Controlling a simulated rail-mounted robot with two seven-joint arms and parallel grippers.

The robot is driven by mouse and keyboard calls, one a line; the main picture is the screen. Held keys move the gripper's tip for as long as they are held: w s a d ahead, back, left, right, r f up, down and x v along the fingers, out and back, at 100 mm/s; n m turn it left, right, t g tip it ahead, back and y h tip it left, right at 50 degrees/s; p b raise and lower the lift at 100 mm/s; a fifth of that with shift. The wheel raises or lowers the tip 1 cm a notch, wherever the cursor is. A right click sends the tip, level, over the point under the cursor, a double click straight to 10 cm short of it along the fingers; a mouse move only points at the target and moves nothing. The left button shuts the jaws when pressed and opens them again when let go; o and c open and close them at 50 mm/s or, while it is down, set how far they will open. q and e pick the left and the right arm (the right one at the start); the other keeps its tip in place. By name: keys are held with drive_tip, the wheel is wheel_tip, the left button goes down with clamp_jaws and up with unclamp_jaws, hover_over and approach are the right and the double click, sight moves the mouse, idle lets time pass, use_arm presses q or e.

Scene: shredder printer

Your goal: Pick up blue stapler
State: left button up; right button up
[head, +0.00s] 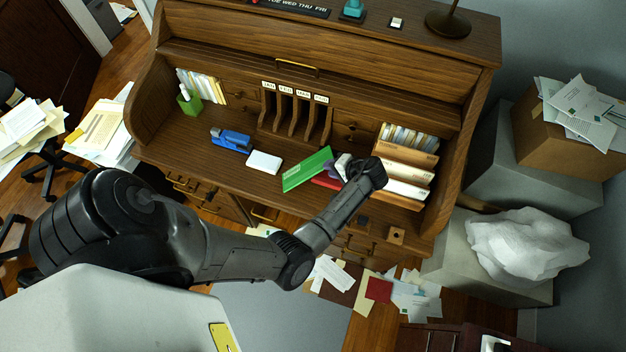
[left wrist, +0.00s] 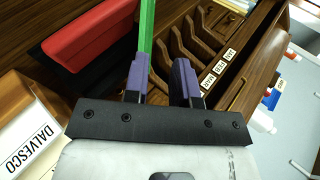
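The blue stapler (head: 231,140) lies on the desktop of the wooden roll-top desk, left of centre in the head view. I do not see it in the left wrist view. My left gripper (head: 343,165) is over the right part of the desktop, well to the right of the stapler. In the left wrist view its two purple-lined fingers (left wrist: 162,75) stand apart. A green flat item (head: 307,168) lies beside it and shows edge-on along one finger in the left wrist view (left wrist: 147,30). I cannot tell whether they touch. My right gripper is out of view.
A white box (head: 264,162) lies just right of the stapler. A red object (head: 326,182) is partly under the green item. A green pen cup (head: 188,102) stands behind left, upright dividers (head: 293,118) behind, and stacked books (head: 405,170) at right.

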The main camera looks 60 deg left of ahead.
use_arm(q)
drive_tip(key=p+v, duration=0.1)
drive_tip(key=v, duration=0.2)
drive_tip(key=shift+w+d+r, duration=0.1)
drive_tip(key=shift+d+r, duration=0.2)
drive_tip(key=shift+p, duration=0.3)
wheel_tip(320, 180, up, 8)
drive_tip(key=d+p, duration=0.2)
drive_tip(key=p, duration=0.5)
drive_tip(key=shift+w, duration=0.45)
